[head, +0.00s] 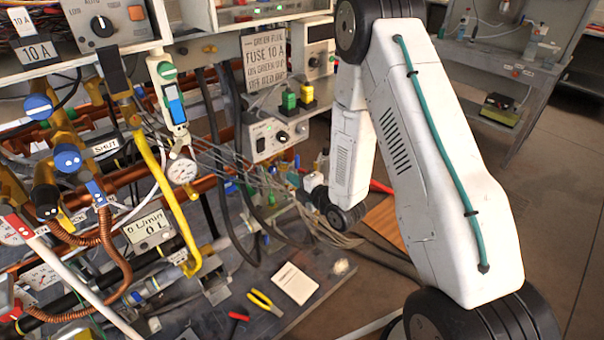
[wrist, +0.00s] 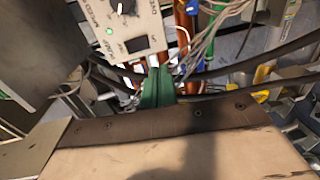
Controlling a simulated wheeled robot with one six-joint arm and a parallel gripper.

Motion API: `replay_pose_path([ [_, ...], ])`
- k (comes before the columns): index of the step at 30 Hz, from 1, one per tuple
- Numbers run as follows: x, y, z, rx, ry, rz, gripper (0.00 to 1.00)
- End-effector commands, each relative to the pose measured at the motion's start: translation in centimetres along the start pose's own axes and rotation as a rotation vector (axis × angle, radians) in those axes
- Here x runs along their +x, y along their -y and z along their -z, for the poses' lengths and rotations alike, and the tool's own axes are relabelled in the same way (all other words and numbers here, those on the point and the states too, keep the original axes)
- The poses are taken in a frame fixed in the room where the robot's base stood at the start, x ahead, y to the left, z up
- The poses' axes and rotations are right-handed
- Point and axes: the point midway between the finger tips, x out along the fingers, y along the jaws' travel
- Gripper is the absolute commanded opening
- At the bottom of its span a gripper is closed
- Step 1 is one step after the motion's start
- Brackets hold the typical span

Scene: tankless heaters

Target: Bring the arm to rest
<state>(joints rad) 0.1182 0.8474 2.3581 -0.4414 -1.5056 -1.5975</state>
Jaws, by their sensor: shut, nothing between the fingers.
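My white arm (head: 420,150) fills the right middle of the head view. It bends at a dark joint at the top, and a shorter link (head: 352,150) drops toward the heater bench. In the wrist view, my gripper (wrist: 157,88) shows as narrow green fingers close together, with nothing visible between them. It points toward a pale control box and cables. In the head view I cannot make out the fingers clearly among the pipes and cables behind the arm's end.
Heater pipework with a yellow pipe (head: 172,205), a gauge (head: 183,171) and a control box (head: 277,134) crowds the left and middle. Yellow-handled pliers (head: 264,302) and a white card (head: 296,283) lie on the bench. Floor (head: 555,200) at right is open; a grey workbench (head: 495,90) stands behind.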

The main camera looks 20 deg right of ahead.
Motion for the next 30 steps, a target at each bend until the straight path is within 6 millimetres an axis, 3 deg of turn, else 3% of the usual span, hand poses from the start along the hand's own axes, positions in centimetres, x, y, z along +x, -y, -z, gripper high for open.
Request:
replay_pose_path([
  [11,0.0,0.5,-0.1,0.05,0.001,0.025,0.0],
  [14,-0.3,3.3,-0.2,0.161,0.021,0.161,0.0],
  [18,-2.7,8.6,-0.7,0.387,0.133,0.463,0.0],
  [20,-4.0,9.3,-1.2,0.479,0.206,0.577,0.0],
  [25,-8.3,8.0,-2.1,0.718,0.464,0.826,0.0],
  [30,-13.7,3.3,-2.1,0.937,0.763,0.978,0.0],
])
